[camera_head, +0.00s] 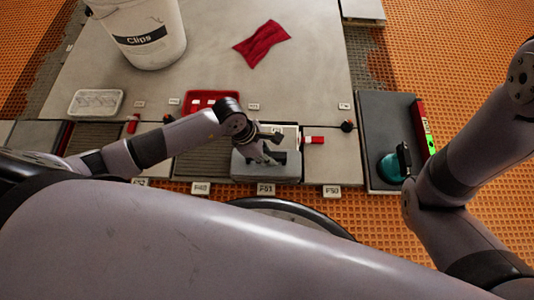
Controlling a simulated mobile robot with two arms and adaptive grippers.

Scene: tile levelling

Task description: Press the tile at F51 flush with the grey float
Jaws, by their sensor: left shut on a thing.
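The F51 label (266,189) lies at the front edge of the tile row. Just behind it is the grey float (266,173), a block with a pale grey face. My left gripper (265,152) reaches in from the left and is shut on the float from above. The float covers the F51 place, so the tile under it is mostly hidden. I cannot tell whether float and tile touch, or how high the tile sits. My right arm shows at the right, but its gripper is out of view.
A red tray (205,96), white tray (96,102), white Clips bucket (150,35) and red cloth (262,44) lie behind. Red clips sit along the joints.

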